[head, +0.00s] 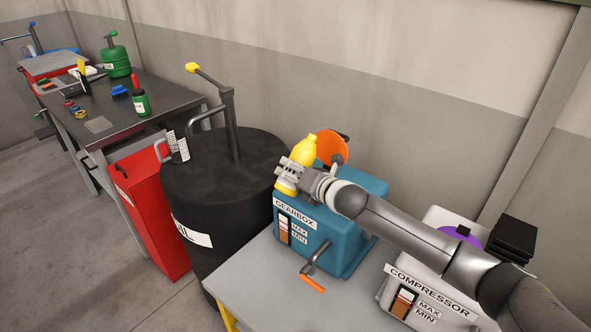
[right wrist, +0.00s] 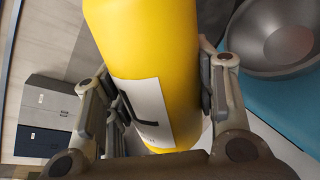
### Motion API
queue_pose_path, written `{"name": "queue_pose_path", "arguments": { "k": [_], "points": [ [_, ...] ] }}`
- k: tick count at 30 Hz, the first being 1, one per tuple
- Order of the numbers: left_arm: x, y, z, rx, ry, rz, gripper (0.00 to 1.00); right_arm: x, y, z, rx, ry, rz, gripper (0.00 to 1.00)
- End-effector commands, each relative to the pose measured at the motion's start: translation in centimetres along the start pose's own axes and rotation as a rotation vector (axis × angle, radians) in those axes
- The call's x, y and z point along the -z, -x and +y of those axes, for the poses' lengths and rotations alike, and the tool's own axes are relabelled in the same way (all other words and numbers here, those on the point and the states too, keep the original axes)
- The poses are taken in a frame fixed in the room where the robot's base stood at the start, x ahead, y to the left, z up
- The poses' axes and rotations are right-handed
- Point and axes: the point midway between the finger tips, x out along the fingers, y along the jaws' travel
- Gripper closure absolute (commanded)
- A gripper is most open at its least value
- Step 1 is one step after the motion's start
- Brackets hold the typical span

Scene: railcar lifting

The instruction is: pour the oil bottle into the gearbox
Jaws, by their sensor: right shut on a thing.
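The teal gearbox (head: 343,229) has an orange round lid (head: 332,148) standing up behind the bottle. A dark grey round funnel-like opening (right wrist: 272,38) lies beside the bottle on the teal top (right wrist: 292,108). My left gripper is out of view.
A black oil drum (head: 215,198) with a pump stands left of the gearbox. The white compressor (head: 447,262) stands right, under my arm. A dark workbench (head: 140,112) with bottles and tools is at the back left. The grey table (head: 262,290) is bare in front.

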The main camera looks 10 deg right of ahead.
Motion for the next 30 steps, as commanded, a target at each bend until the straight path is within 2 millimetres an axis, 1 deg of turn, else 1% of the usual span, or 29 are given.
{"name": "queue_pose_path", "arguments": {
  "k": [1,15,30],
  "points": [
    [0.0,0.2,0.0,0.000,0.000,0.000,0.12,-0.1,0.1,0.3,-0.003,-0.013,0.004,0.82],
    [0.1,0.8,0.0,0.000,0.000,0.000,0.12,0.9,0.2,0.5,-0.002,-0.164,0.066,0.82],
    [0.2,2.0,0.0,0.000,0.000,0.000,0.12,1.4,0.2,0.6,-0.002,-0.246,0.100,0.82]
  ]
}}
